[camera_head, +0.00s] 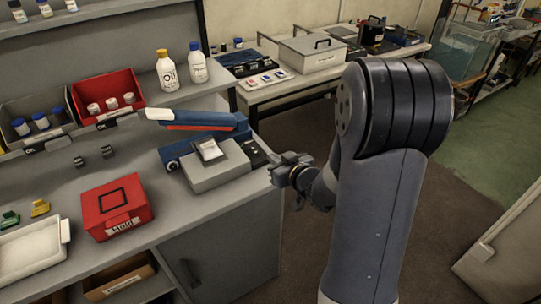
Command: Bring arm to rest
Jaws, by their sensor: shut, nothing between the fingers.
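My arm rises large at the centre right, with its elbow uppermost and its wrist folded to the left. My gripper (277,172) is shut and empty, in the air beside the right edge of the grey workbench (245,212). Its fingertips are small and partly hidden by the wrist. It is close to a grey box (218,168) with a small tilted display, and I cannot tell whether there is a gap. Two small dark cylinders (107,151) stand apart on the bench, away from my gripper.
A blue device with a white-tipped arm (205,122) stands behind the grey box. A red box (117,205) and a white tray (32,250) are on the bench. A back table (285,88) holds a metal case. Open floor (490,160) lies to the right.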

